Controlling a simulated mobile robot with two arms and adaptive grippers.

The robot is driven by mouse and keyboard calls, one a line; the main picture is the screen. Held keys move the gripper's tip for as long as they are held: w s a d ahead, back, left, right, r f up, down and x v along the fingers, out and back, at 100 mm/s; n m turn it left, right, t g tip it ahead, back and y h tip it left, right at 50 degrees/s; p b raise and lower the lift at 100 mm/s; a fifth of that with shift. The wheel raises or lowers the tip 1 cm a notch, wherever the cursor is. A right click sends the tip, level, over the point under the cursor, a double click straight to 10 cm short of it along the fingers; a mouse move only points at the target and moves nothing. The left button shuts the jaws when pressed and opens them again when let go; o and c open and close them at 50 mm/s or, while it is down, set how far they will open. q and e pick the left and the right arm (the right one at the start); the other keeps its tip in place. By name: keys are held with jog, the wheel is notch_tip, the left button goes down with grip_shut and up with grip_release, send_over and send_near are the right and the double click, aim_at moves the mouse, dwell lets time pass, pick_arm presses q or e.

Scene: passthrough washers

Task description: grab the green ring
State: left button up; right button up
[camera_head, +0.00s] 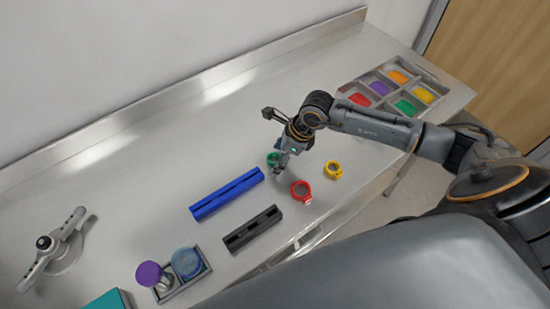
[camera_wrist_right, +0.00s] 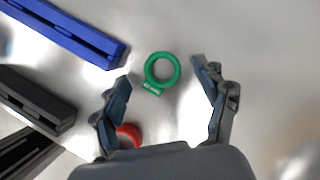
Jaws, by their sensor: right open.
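The green ring (camera_wrist_right: 174,56) lies flat on the metal table, a little beyond the fingertips in the right wrist view. It shows a small tab at its lower left edge. In the head view the green ring (camera_head: 272,158) is partly hidden by my right gripper (camera_head: 281,165). In the right wrist view my right gripper (camera_wrist_right: 161,70) is open and empty, with its two fingers on either side of the ring's line. I cannot tell its exact height above the table. My left gripper is not in view.
A red ring (camera_head: 300,190) and a yellow ring (camera_head: 333,169) lie close by. A blue slotted bar (camera_head: 227,194) and a black slotted bar (camera_head: 252,230) lie to the left. A sorting tray (camera_head: 378,98) with coloured compartments stands at the back right. The table's back left is clear.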

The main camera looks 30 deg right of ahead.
jog(key=shift+c, duration=1.2)
jog(key=c, duration=0.7)
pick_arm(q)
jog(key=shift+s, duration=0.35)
pick_arm(e)
jog(key=shift+o, duration=0.2)
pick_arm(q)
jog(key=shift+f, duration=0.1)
pick_arm(e)
jog(key=shift+r+b, duration=0.4)
notch_tip(320, 180, up, 2)
jog(key=shift+d+r+b, duration=0.15)
jog(key=shift+b, duration=0.75)
pick_arm(q)
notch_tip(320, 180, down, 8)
jog(key=b, duration=0.5)
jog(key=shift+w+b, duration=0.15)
jog(key=shift+b, duration=0.15)
pick_arm(e)
jog(key=s+d+r, duration=0.8)
jog(key=d+r, duration=0.1)
jog(key=d, duration=0.1)
jog(key=shift+s+d+r, duration=0.3)
jog(key=shift+s+r, duration=0.1)
